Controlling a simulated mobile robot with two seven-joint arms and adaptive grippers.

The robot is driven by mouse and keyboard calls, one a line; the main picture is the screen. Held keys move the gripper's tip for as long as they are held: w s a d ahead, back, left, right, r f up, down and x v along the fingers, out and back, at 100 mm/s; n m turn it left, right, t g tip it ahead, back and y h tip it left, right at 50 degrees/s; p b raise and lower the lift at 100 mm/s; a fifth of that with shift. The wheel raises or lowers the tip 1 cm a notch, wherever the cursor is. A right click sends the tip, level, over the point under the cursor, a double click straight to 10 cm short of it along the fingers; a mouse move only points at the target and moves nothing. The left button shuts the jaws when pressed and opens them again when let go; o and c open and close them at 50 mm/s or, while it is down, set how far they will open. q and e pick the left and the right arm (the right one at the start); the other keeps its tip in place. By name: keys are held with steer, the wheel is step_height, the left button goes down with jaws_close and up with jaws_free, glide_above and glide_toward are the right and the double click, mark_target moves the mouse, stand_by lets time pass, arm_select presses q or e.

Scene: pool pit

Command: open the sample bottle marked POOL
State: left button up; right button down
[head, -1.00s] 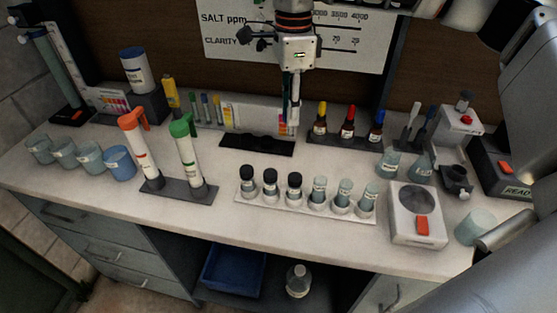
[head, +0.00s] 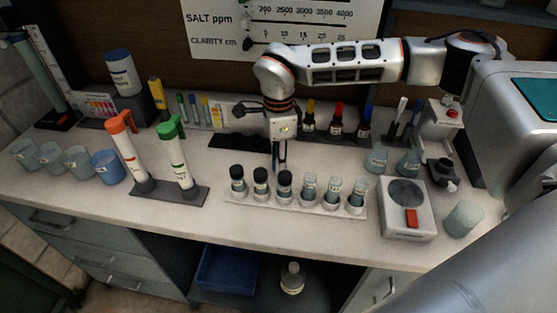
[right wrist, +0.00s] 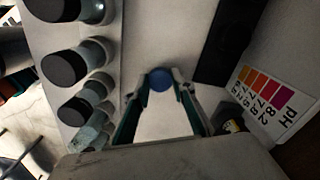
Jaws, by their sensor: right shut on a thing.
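A white rack (head: 235,205) near the front of the counter holds a row of sample bottles. The left ones wear black caps (head: 285,178); the right ones look pale-topped with labels (head: 333,190). Their labels are too small to read, so I cannot tell which is marked POOL. My right gripper (head: 279,165) points down just behind the third black-capped bottle. In the right wrist view its fingertips (right wrist: 160,80) are shut on a small round blue thing (right wrist: 160,77), which I cannot identify. Black caps (right wrist: 65,66) lie to its left there. My left gripper is not in view.
Two tubes with orange (head: 121,122) and green (head: 171,127) tops stand left of the rack. Dropper bottles (head: 336,120) stand behind, and a dark mat (head: 235,141) lies at the back. Cups (head: 105,168) stand at left.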

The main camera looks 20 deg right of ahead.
steer(key=shift+f, duration=0.25)
steer(key=shift+f, duration=0.2)
steer(key=c, duration=1.7)
jaws_free()
steer(key=shift+r, duration=0.1)
step_height(320, 180, up, 12)
steer(key=shift+r+b, duration=0.15)
steer(key=shift+b, duration=0.2)
